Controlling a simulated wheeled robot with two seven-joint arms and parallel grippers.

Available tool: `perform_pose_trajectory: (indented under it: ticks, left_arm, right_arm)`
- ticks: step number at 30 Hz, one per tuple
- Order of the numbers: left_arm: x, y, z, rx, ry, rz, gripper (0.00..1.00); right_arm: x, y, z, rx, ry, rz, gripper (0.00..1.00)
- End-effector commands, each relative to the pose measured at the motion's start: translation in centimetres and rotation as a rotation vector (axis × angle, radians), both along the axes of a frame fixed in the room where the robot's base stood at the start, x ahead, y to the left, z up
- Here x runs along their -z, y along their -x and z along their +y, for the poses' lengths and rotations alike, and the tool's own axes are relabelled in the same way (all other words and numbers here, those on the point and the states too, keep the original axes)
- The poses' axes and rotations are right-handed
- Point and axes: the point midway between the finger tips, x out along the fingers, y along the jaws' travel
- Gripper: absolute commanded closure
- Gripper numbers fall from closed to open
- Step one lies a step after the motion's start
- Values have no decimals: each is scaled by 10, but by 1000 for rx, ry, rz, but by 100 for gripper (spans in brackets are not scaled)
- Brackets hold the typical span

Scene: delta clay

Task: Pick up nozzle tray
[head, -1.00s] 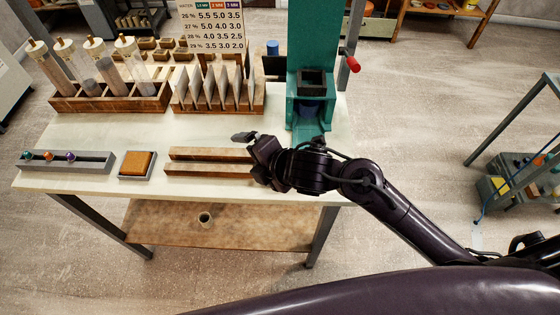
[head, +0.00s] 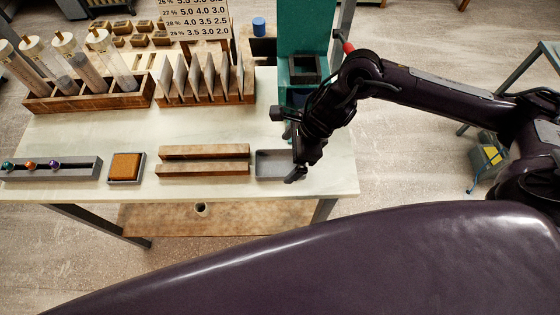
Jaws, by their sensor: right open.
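A long grey tray (head: 50,170) lies at the left front of the table. Green, orange and purple nozzle-like pieces stand along its left part. My right gripper (head: 288,145) is far to the right of it. The gripper is open and empty, with its fingers spread over the right edge of a small empty grey tray (head: 270,164). I cannot tell whether it touches that tray. The gripper hides part of that tray's right side. My left gripper is not in view.
On the table (head: 330,178), an orange block in a grey holder (head: 126,167) and wooden rails (head: 204,168) lie between the two trays. Behind are a tube rack (head: 90,101), a card rack (head: 205,98) and a green press (head: 303,35).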

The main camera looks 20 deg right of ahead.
Motion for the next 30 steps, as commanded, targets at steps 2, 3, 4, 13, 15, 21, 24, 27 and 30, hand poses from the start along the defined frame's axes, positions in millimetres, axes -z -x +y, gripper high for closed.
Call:
perform_pose_trajectory:
  ticks: [2,3,4,13,15,21,24,27,30]
  left_arm:
    - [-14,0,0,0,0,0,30]
    - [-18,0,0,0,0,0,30]
    - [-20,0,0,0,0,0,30]
    - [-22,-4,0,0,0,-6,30]
    - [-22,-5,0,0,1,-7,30]
    - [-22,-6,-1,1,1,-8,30]
    - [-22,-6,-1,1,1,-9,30]
    - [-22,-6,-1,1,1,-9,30]
    - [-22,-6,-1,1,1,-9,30]
  right_arm:
    - [6,-2,6,2,-1,6,2]
    - [11,-4,8,2,-1,6,2]
    - [16,-5,10,2,0,6,2]
    - [38,-8,16,1,0,0,2]
    - [38,-8,16,1,0,0,2]
    - [37,-8,16,2,0,1,21]
    - [37,-8,16,2,0,1,35]
    - [37,-8,16,2,-1,0,48]
    - [37,-8,16,2,-1,0,51]
